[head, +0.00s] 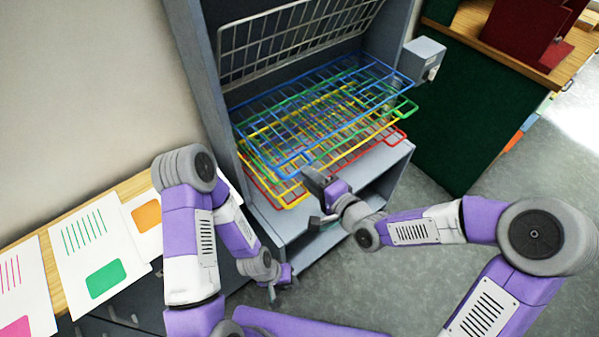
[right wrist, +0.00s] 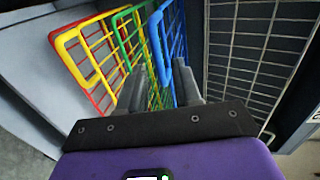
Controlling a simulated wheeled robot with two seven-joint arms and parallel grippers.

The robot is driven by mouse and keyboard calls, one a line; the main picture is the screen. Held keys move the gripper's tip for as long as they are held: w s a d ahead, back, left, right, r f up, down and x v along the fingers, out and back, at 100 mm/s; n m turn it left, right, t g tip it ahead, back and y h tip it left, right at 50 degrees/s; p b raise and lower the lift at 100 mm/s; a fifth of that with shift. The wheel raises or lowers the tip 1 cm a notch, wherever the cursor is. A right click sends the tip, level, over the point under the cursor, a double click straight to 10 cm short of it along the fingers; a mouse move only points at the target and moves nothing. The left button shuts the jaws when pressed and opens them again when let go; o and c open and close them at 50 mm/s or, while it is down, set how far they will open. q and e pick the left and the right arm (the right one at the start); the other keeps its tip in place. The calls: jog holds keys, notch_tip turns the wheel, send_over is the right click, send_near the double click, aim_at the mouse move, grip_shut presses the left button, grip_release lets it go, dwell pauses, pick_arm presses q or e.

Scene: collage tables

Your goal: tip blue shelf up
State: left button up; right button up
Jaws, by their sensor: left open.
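The blue shelf (head: 350,85) is a wire rack lying about level, uppermost of the coloured shelves in the grey cabinet. In the right wrist view the blue shelf (right wrist: 157,42) shows just ahead of the fingers. My right gripper (head: 316,200) is at the front of the shelves, near the blue shelf's front left corner. In the right wrist view the right gripper's fingers (right wrist: 163,80) are apart, with the blue wire's lower part between or just beyond them; contact cannot be told. My left gripper (head: 277,288) is open and low, left of the cabinet's base, away from the shelves.
Green (head: 408,108), yellow (head: 284,200) and red (head: 399,137) wire shelves lie below the blue one. A grey wire shelf (head: 290,35) stands tipped up at the back. A grey box (head: 422,57) juts from the cabinet's right side. Paper sheets (head: 95,250) lie on the left table.

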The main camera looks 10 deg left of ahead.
jog(key=b+x, duration=0.1)
jog(key=x, duration=0.4)
jog(key=shift+a+f, duration=0.1)
jog(key=shift+f, duration=0.05)
grip_shut()
